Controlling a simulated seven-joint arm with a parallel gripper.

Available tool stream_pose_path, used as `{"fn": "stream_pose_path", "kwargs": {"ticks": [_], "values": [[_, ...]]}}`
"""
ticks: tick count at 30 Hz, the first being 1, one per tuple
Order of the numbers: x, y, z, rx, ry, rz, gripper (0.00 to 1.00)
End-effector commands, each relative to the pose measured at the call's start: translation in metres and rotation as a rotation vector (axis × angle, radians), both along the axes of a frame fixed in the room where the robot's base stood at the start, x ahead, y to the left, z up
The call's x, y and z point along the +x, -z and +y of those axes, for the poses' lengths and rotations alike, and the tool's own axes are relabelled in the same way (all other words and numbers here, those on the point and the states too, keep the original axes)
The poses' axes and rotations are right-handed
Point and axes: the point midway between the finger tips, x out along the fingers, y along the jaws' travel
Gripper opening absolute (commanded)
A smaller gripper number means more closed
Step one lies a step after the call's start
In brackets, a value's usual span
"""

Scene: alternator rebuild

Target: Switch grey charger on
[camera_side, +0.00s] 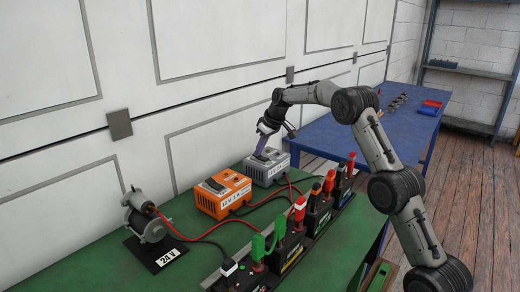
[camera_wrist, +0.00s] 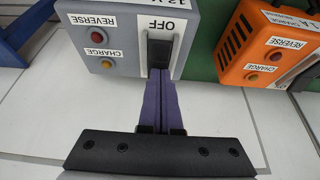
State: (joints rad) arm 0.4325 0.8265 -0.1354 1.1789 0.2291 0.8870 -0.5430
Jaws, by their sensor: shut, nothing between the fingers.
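The grey charger (camera_side: 266,169) stands on the green bench beside the orange charger, near the wall. In the wrist view its grey face (camera_wrist: 198,22) shows an OFF label, a black rocker switch (camera_wrist: 159,48), a red REVERSE lamp (camera_wrist: 97,36) and a yellowish CHARGE lamp (camera_wrist: 106,63). My gripper (camera_wrist: 160,74) is shut and empty, its purple fingers together at the lower edge of the switch. I cannot tell whether they touch it. In the side view my gripper (camera_side: 261,149) is over the grey charger.
The orange charger (camera_side: 223,194) stands close by; it also shows in the wrist view (camera_wrist: 262,50). Several batteries (camera_side: 288,247) with red and black cables line the front of the green bench (camera_side: 90,262). An alternator (camera_side: 146,218) sits left with a 24 V label. A blue table (camera_side: 372,143) stands behind.

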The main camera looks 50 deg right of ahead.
Motion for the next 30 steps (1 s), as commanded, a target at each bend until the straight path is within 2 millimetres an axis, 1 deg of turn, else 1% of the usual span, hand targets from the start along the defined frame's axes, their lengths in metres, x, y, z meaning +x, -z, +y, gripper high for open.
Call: {"fn": "stream_pose_path", "kwargs": {"ticks": [1,10,21,30], "values": [[0.003,0.005,0.000,0.000,-0.001,0.001,0.00],[0.001,0.003,0.000,0.000,0.000,0.001,0.00],[-0.014,0.003,0.000,0.000,0.001,0.002,0.00],[-0.014,0.003,0.000,0.000,0.000,0.002,0.00]]}}
